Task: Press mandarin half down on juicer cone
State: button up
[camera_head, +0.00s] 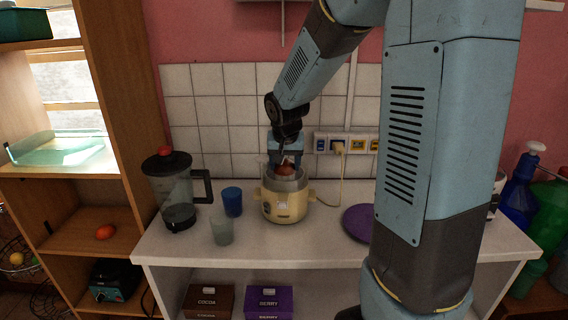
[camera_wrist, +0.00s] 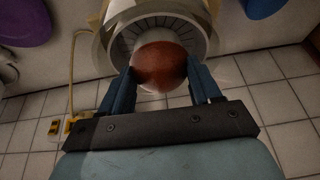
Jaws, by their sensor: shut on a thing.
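The mandarin half (camera_wrist: 160,66) is an orange-red dome, skin side toward my wrist camera. My gripper (camera_wrist: 160,76) is shut on it, one finger on each side. The juicer (camera_head: 285,200) is a cream-yellow appliance with a grey bowl on the counter. In the head view the mandarin half (camera_head: 286,170) sits at the top of the juicer, with my gripper (camera_head: 286,162) above it. In the wrist view the juicer's slotted grey bowl (camera_wrist: 122,42) surrounds the fruit. The cone is hidden under the mandarin half, so contact with it cannot be seen.
A blue cup (camera_head: 232,201), a pale glass (camera_head: 222,231) and a blender (camera_head: 177,195) stand left of the juicer. A purple plate (camera_head: 358,222) lies to its right. Wall sockets (camera_head: 345,143) with a plugged-in cord are behind. The counter front (camera_head: 270,252) is clear.

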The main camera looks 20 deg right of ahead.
jog(key=shift+r, duration=3.45)
jog(key=shift+s, duration=0.1)
